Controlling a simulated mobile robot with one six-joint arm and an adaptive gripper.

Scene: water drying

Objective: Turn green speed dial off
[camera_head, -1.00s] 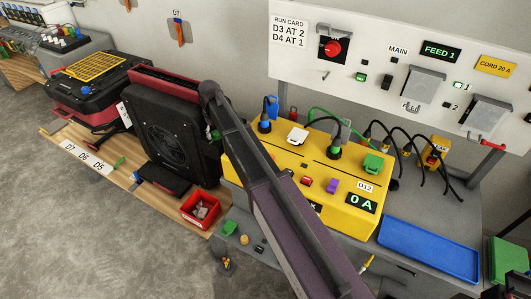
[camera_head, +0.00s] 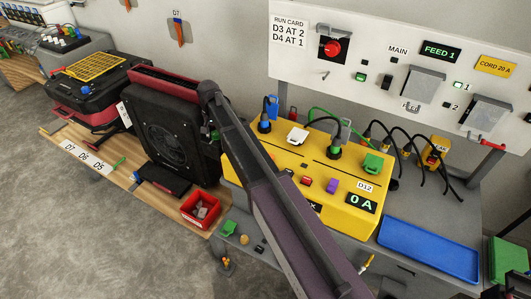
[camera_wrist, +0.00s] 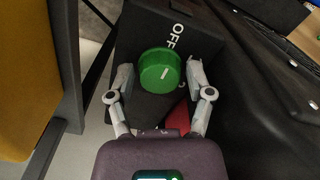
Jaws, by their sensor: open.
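The green dial (camera_wrist: 161,71) is in the wrist view, on a black panel (camera_wrist: 197,45) with the white word OFF beside its top. A light pointer mark shows on the dial's face. My gripper (camera_wrist: 157,80) is open, with one finger on each side of the dial; I cannot tell whether either finger touches it.
A yellow power box (camera_head: 352,190) stands right of my arm, with cords plugged into it. A red bin (camera_head: 201,209) and a blue tray (camera_head: 428,248) are nearby. A dark frame bar (camera_wrist: 68,60) runs left of the dial. Grey floor is open at left.

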